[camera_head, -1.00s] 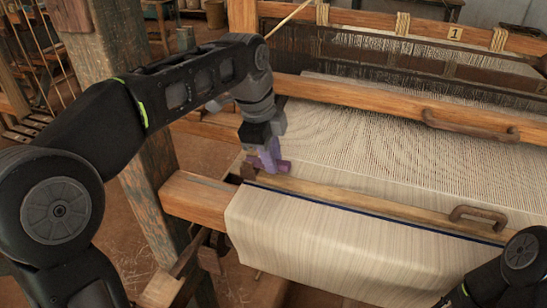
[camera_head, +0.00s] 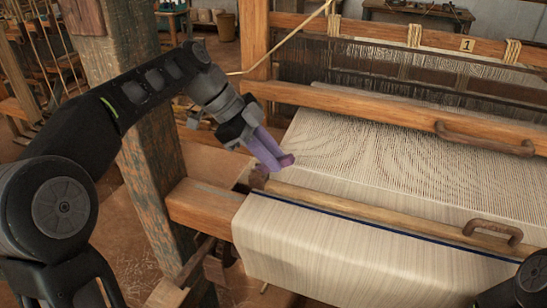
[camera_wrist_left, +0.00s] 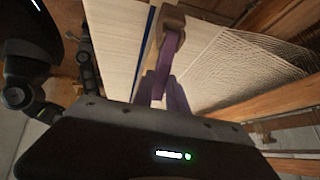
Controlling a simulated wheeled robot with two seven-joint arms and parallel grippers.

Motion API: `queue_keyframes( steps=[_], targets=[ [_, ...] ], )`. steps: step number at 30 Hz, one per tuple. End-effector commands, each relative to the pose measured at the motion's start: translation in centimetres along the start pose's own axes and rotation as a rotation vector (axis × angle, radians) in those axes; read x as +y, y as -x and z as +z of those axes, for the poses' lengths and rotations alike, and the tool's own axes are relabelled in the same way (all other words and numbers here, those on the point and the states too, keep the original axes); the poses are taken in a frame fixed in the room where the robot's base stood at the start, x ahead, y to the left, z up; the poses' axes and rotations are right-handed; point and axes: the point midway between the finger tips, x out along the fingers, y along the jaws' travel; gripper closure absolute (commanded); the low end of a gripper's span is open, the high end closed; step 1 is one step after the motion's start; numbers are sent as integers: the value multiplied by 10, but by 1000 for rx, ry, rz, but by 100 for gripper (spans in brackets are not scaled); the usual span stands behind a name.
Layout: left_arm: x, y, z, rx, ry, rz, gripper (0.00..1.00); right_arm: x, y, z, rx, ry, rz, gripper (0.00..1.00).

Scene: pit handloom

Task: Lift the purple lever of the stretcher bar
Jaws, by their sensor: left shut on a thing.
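The purple lever (camera_wrist_left: 171,42) is at the left end of the stretcher bar (camera_head: 380,215), on a brown mount (camera_wrist_left: 172,14). The bar lies across the cloth at the front of the loom. My left gripper (camera_head: 277,157) reaches down to this end from the upper left, its purple fingers tilted down to the right. In the left wrist view its fingers (camera_wrist_left: 164,88) close around the near end of the lever. The fingers and lever are similar in colour, so the exact contact is hard to see. Only a dark part of my right arm shows at the lower right of the head view.
Pale cloth (camera_head: 310,245) with a dark blue stripe hangs over the wooden front beam (camera_head: 205,203). A thick post (camera_head: 150,150) stands close to my left arm.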

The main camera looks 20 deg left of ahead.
Motion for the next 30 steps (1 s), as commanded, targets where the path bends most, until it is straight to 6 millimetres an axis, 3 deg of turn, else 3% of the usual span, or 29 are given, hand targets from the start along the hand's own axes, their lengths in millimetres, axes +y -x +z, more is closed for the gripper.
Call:
queue_keyframes(
  steps=[6, 7, 15, 24, 30],
  targets=[
    [0, 0, 0, -1, 0, 1, 100, 0, 0, 0, 0, 0, 0, 59],
    [0, 0, 0, -1, 1, 1, 81, 0, 0, 0, 0, 0, 0, 59],
    [0, 0, 0, -2, 1, 1, 60, 0, 0, 0, 0, 0, 0, 59],
    [0, 2, 0, -2, 1, 1, 60, -1, 2, 0, 0, 0, 1, 59],
    [-1, 22, -3, -2, 3, -1, 60, -6, 18, 2, -4, -3, 5, 59]
  ],
)
